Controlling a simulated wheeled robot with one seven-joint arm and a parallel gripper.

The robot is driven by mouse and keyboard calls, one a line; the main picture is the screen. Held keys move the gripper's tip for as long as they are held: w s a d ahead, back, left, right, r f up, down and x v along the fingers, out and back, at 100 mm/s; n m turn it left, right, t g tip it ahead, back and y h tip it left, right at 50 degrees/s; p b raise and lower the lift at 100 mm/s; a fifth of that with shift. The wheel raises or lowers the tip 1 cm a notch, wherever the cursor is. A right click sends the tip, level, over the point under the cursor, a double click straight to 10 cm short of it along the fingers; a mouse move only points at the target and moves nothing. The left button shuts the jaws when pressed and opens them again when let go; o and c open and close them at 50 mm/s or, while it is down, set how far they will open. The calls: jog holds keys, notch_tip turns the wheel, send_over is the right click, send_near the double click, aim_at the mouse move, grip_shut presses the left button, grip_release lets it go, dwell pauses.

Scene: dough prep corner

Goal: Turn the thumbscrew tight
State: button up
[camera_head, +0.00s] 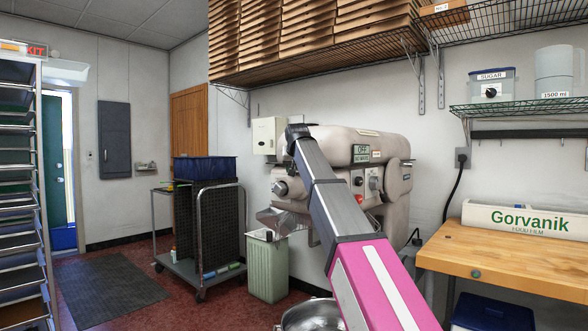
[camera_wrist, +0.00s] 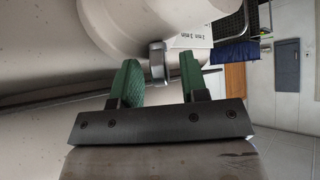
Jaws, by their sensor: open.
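A grey dough mixer (camera_head: 340,142) stands against the wall; my arm crosses in front of it. In the wrist view, the mixer's pale rounded body (camera_wrist: 125,30) fills the top. A small metal thumbscrew (camera_wrist: 157,60) sticks out from it. My gripper (camera_wrist: 159,76) is open, with one green finger on each side of the thumbscrew. A gap shows between each finger and the thumbscrew, so it is not gripped. In the head view my gripper is hidden behind my arm, and I cannot make out the thumbscrew there.
A metal bowl (camera_head: 312,315) sits low beside my arm. A green bin (camera_head: 268,270) and a cart with a blue tub (camera_head: 205,169) stand left of the mixer. A wooden table (camera_head: 510,258) with a film box (camera_head: 520,220) is at right. Open floor lies at left.

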grip_shut()
jog(key=m+h, duration=0.2)
jog(key=m, duration=0.1)
jog(key=shift+a, duration=0.3)
jog(key=m+h, duration=0.1)
jog(key=m+g+h, duration=0.1)
jog(key=m, duration=0.1)
jog(key=m+h, duration=0.2)
jog(key=shift+w+a+r+g, duration=0.1)
jog(key=shift+w+a+g, duration=0.15)
jog(key=shift+a+g, duration=0.05)
jog(key=m+g+h, duration=0.1)
jog(key=m, duration=0.1)
jog(key=m+g+h, duration=0.1)
jog(key=m, duration=0.1)
jog(key=shift+w+a+m+h, duration=0.2)
jog(key=shift+m+h, duration=0.1)
jog(key=shift+m, duration=0.1)
jog(key=shift+m+g+h, duration=0.4)
jog(key=shift+m+g, duration=0.8)
jog(key=shift+m, duration=0.1)
